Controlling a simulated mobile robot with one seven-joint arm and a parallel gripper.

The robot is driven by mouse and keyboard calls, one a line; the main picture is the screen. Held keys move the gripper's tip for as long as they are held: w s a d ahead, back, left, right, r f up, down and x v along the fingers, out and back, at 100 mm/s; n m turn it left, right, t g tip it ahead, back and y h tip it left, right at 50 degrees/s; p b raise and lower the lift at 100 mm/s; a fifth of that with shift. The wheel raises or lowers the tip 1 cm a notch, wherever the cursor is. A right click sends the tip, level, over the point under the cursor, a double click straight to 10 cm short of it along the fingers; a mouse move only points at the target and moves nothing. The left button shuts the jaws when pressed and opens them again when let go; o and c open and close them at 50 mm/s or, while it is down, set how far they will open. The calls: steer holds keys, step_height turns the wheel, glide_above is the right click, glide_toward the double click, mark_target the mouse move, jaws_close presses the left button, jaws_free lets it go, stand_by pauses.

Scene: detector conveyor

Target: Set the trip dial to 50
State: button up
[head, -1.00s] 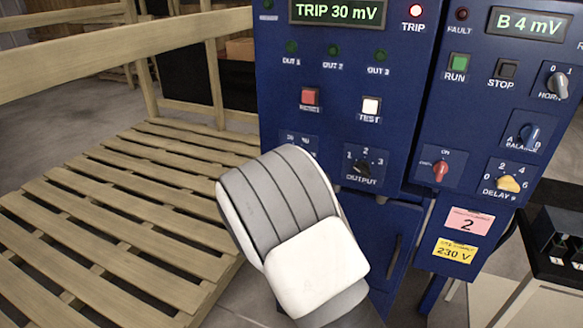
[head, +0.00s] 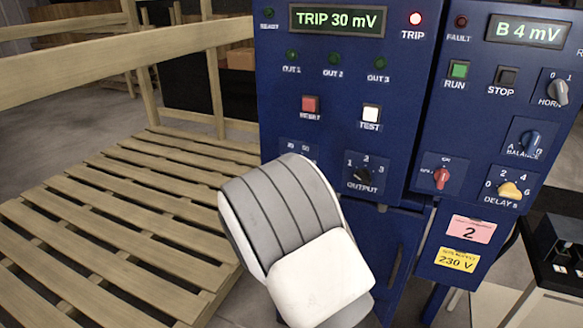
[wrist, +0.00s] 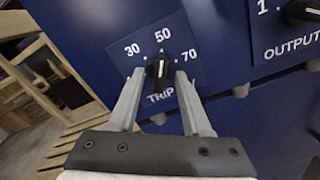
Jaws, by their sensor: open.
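The trip dial (wrist: 158,70) is a small black knob with a white line on a blue panel, marked 30, 50 and 70, in the wrist view. The line looks near upright, roughly towards 50. My gripper (wrist: 160,76) is open, with one finger on each side of the dial; whether either touches it I cannot tell. In the head view the trip display (head: 338,20) reads TRIP 30 mV and the red TRIP lamp (head: 415,18) is lit. My arm hides the dial there; only part of its scale shows.
The OUTPUT dial (wrist: 302,12) is close on the right. Above the trip dial are the red button (head: 310,104) and white TEST button (head: 371,113). A second cabinet with the DELAY dial (head: 510,190) stands right. A wooden pallet (head: 120,235) lies left.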

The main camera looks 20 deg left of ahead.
steer(key=s+a+p, duration=0.1)
steer(key=s, duration=1.6)
steer(key=shift+a, duration=0.2)
steer(key=d+r+m+g+h+p, duration=0.2)
steer(key=d+r+m+g, duration=0.15)
steer(key=d, duration=0.65)
steer(key=d+r+m+g+h+p, duration=0.1)
steer(key=d+r+m+g+h, duration=0.3)
steer(key=d, duration=0.6)
steer(key=d+r+m+g+h+p, duration=0.1)
steer(key=d+r+m+g+p, duration=0.1)
steer(key=d+m, duration=0.55)
steer(key=s+d+r+m+g+y+p, duration=0.1)
steer(key=s+d+r+m+y+p, duration=0.1)
steer(key=s, duration=0.4)
steer(key=s+d+r+m+g+y+p, duration=0.1)
steer(key=s+d+r+m+y+p, duration=0.1)
steer(key=s+d+r+m+y, duration=0.1)
steer(key=s+d+r+m+g+y+p, duration=0.1)
steer(key=s+d+r+m+y+p, duration=0.1)
steer(key=s+d+m, duration=0.4)
steer(key=s+r+m+y, duration=0.1)
steer(key=s+r+m, duration=0.1)
steer(key=s+m, duration=0.1)
steer(key=shift+s+r+y, duration=0.3)
steer(key=shift+s+r, duration=0.1)
